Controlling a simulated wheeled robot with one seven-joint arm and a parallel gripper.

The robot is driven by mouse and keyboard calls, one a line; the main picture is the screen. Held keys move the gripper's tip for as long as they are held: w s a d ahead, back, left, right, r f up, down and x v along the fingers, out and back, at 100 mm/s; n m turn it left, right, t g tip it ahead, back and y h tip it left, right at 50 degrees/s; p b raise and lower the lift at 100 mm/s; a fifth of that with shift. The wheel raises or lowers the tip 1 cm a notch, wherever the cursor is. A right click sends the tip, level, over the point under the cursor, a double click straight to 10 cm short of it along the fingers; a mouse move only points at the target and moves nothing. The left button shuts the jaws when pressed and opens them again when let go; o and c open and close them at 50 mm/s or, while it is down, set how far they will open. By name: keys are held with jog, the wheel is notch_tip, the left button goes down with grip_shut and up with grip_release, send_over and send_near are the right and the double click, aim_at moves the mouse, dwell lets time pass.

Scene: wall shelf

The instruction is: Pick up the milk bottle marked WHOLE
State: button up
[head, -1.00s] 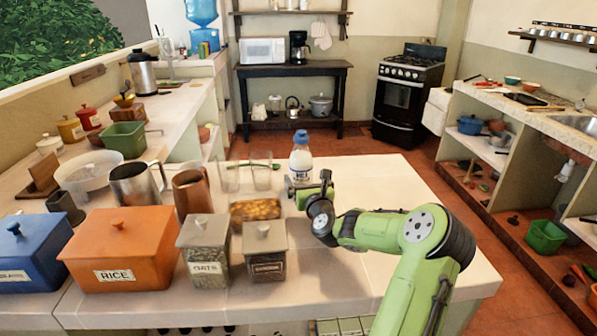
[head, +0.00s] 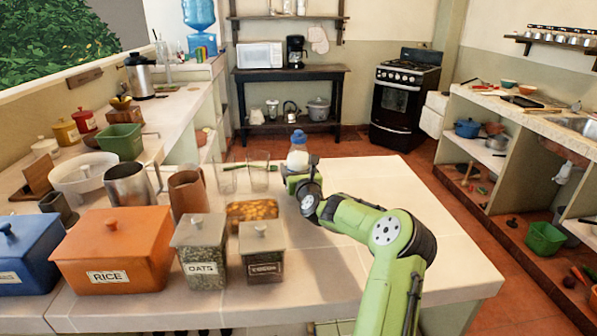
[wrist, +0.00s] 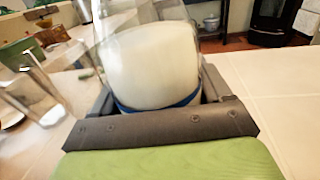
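A milk bottle (head: 298,157) with a blue cap stands upright on the tiled counter in the head view. Its label is not readable there, and my gripper hides its lower part. My gripper (head: 300,179) is at the bottle, low down. In the wrist view the white bottle body (wrist: 155,65), with a blue band low down, sits between the two dark fingers of my gripper (wrist: 158,88). The fingers flank it closely on both sides. I cannot tell whether they press on it.
Two clear glasses (head: 258,172) stand just left of the bottle. Nearer are a glass dish of orange food (head: 252,212), an OATS jar (head: 202,250), another lidded jar (head: 263,252) and an orange RICE box (head: 115,250). The counter right of the bottle is clear.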

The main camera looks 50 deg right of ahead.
jog(key=shift+r, duration=0.1)
jog(key=c, duration=0.8)
jog(key=shift+r, duration=0.1)
notch_tip(320, 180, up, 28)
jog(key=p, duration=0.9)
jog(key=shift+p, duration=0.4)
